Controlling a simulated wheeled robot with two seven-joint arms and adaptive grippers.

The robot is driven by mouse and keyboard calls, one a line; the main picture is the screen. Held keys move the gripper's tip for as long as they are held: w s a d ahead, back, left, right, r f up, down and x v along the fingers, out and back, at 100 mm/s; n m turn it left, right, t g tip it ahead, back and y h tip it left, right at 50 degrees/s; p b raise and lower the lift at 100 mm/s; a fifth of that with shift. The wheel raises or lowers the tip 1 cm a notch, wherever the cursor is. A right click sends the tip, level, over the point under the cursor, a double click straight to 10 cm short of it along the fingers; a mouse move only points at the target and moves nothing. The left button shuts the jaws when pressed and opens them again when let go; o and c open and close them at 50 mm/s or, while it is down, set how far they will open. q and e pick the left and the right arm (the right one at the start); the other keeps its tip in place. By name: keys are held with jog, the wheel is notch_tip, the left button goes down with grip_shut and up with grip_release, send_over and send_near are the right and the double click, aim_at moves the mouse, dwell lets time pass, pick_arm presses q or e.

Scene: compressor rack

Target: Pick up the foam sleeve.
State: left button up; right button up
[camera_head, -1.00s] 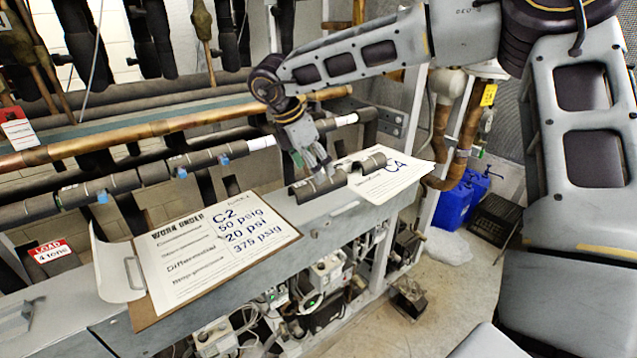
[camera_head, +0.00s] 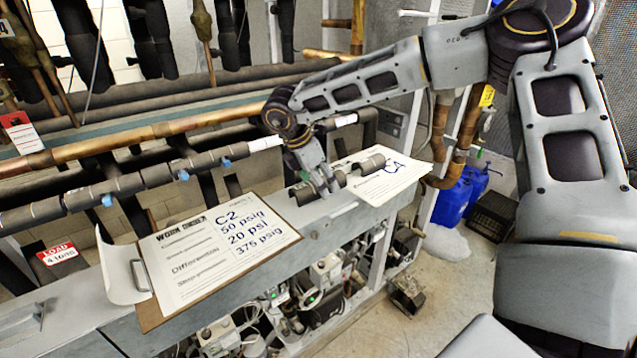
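A dark grey foam sleeve (camera_head: 304,193) lies on the grey ledge, right of the clipboard. My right gripper (camera_head: 329,188) points down at its right part, with the fingertips at the sleeve and covering some of it. I cannot tell whether the fingers are closed on it. A similar dark curved piece (camera_head: 373,163) lies just to the right, by the C4 sheet. My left gripper is not in view.
A clipboard with a C2 work order (camera_head: 213,247) lies on the ledge (camera_head: 333,222) to the left. A C4 sheet (camera_head: 398,181) lies to the right. Pipes with dark insulation (camera_head: 125,184) run behind. Blue containers (camera_head: 455,200) stand on the floor at right.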

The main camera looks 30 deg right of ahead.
dwell(0.4)
jog(key=c, duration=0.9)
jog(key=shift+r, duration=0.1)
jog(key=shift+r+b, duration=0.4)
jog(key=shift+r, duration=0.4)
jog(key=shift+r+b, duration=0.95)
jog(key=shift+r, duration=3.15)
jog(key=shift+s+f, duration=0.1)
jog(key=shift+s, duration=0.05)
